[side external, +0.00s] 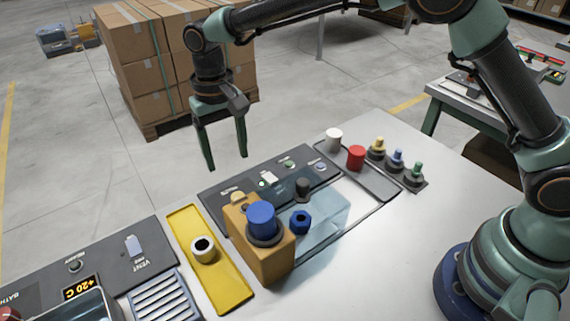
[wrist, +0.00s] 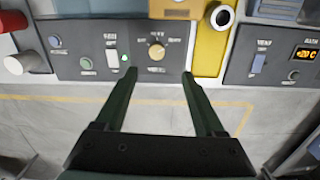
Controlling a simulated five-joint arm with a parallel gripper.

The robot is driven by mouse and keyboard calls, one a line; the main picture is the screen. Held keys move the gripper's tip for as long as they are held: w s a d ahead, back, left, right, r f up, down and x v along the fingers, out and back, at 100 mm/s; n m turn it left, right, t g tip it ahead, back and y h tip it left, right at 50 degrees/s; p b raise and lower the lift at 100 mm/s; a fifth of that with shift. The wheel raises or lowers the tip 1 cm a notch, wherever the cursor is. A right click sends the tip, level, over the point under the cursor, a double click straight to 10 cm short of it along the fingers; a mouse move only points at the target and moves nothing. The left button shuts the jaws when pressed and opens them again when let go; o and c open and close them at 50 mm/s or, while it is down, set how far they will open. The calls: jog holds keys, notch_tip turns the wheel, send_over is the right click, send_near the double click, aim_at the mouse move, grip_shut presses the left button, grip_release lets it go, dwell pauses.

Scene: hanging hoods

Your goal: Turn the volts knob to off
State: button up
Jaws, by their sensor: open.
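The likely volts knob is a tan round knob (wrist: 157,51) on a dark control panel (wrist: 72,42) in the wrist view; its labels are too small to read surely. In the side view the knob (side external: 238,198) is partly hidden behind an orange-brown block. My gripper (side external: 227,162) is open and empty, fingers pointing down, above the far edge of the panel. In the wrist view the fingertips of my gripper (wrist: 158,74) are spread to either side of the knob's column and lie below it in the picture, apart from it.
The orange-brown block (side external: 275,262) with a blue cap (side external: 261,217) stands close to the knob. A yellow tray (side external: 232,291) with a white ring (side external: 203,249) is to its left. A clear box (side external: 322,222) and red cylinder (side external: 355,157) are to the right. Open floor lies beyond the panel.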

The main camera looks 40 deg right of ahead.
aim_at(237, 196)
jog(key=f, duration=1.1)
jog(key=shift+d+f, duration=0.35)
jog(key=shift+f, duration=0.05)
grip_shut()
